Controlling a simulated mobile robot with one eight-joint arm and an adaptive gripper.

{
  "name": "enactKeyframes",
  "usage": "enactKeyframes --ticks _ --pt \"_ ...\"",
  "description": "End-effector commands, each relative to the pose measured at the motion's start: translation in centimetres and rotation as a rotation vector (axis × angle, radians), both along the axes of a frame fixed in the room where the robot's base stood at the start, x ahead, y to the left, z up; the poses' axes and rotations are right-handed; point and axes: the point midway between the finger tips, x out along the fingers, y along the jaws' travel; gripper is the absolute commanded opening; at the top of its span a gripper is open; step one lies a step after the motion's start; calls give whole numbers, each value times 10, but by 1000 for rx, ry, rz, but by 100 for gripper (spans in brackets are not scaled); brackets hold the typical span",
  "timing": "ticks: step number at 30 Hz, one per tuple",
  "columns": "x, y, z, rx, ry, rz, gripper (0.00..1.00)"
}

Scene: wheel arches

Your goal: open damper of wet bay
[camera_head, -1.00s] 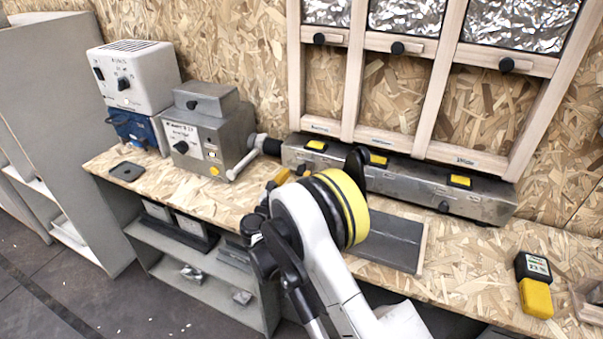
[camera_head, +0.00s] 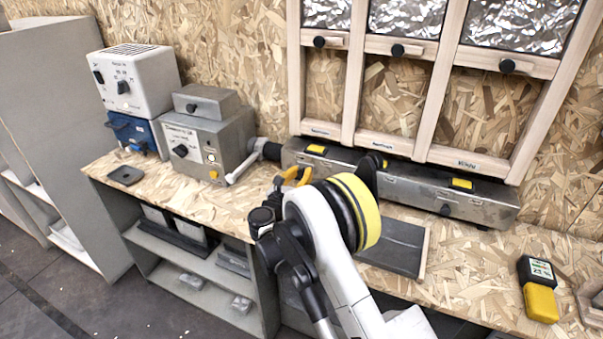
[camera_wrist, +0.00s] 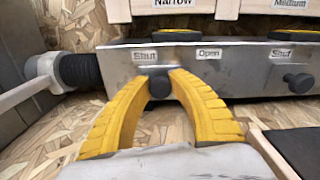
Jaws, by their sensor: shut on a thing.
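The long metal damper box (camera_head: 410,185) runs along the wall below the wooden frames. In the wrist view, its front (camera_wrist: 240,75) carries "Shut" and "Open" labels and a black knob (camera_wrist: 160,88) below them, nearer "Shut". A "Narrow" label (camera_wrist: 183,3) is above this section. My gripper (camera_wrist: 160,92) has its yellow fingers closed in on both sides of this knob. My gripper (camera_head: 297,176) also shows at the left end of the box in the head view. A second black knob (camera_wrist: 298,83) sits under another "Shut" label, below "Medium". I see no "wet" label.
A grey instrument box (camera_head: 205,135) with a white lever and black hose stands left of the damper box. A dark tray (camera_head: 395,245) lies in front, right of my arm. A yellow and black meter (camera_head: 538,290) lies far right. The bench (camera_head: 470,265) is clear between.

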Motion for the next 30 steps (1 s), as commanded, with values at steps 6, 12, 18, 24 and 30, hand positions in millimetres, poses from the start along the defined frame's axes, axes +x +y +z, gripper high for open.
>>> enactKeyframes --ticks 6,12,18,24,30 --pt "-12 -34 0 1 0 -3 0" --pt "-19 -51 0 0 0 -2 0" --pt "-19 -52 0 0 -1 -4 0" --pt "-19 -51 0 0 0 -4 48" --pt "-19 -50 0 1 -1 -2 48"
